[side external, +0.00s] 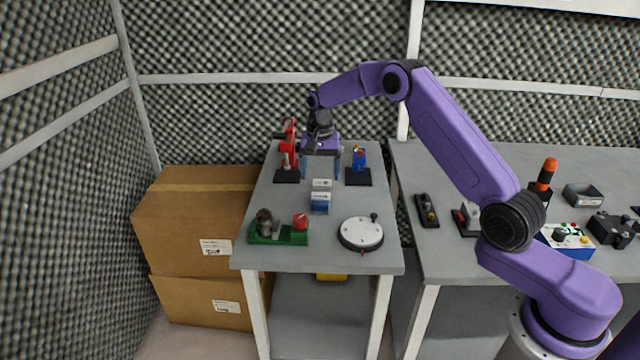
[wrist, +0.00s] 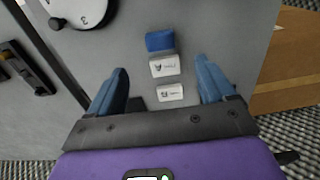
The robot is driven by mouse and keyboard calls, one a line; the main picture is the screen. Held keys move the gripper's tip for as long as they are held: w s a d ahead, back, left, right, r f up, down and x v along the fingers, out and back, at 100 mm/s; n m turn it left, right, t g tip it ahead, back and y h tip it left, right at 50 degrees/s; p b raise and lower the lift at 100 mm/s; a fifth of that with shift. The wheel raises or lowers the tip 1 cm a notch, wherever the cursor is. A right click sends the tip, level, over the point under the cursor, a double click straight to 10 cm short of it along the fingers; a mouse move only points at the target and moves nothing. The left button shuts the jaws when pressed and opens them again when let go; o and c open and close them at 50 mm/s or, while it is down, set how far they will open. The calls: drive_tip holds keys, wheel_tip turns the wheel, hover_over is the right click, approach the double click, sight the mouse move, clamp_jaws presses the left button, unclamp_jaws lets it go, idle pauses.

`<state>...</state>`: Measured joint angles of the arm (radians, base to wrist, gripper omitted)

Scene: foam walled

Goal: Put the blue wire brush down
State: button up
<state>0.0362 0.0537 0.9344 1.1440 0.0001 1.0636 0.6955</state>
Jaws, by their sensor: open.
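My gripper (side external: 321,172) is open at the far part of the small grey table, its two blue fingers apart and pointing down. In the wrist view the gripper (wrist: 162,68) shows nothing held between the fingers. A blue-and-white block (side external: 320,204) lies on the table nearer the camera; its blue part (wrist: 160,41) shows beyond the fingertips in the wrist view. A small white labelled piece (side external: 322,184) lies beside it and shows between the fingers in the wrist view (wrist: 170,93). I cannot make out a shape that is clearly a wire brush.
A red device (side external: 289,153) stands left of my gripper and a blue device (side external: 358,160) right of it, both on black bases. A green fixture (side external: 278,234) and a round white dial (side external: 360,233) sit at the near end. Cardboard boxes (side external: 196,222) stand left.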

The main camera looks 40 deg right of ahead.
drive_tip(key=shift+r, duration=0.55)
drive_tip(key=s+a+r+n, duration=0.5)
drive_tip(key=s+a, duration=0.3)
drive_tip(key=s, duration=0.1)
drive_tip(key=s+a+r+n, duration=0.4)
drive_tip(key=s+a+n, duration=0.1)
drive_tip(key=s+a, duration=0.35)
drive_tip(key=s+d+n, duration=0.3)
drive_tip(key=s+n, duration=0.2)
drive_tip(key=s, duration=0.9)
drive_tip(key=s+d+n, duration=0.3)
drive_tip(key=s+n, duration=0.3)
drive_tip(key=s, duration=0.9)
drive_tip(key=shift+r+n, duration=0.2)
drive_tip(key=shift+n, duration=0.1)
drive_tip(key=shift+d, duration=0.1)
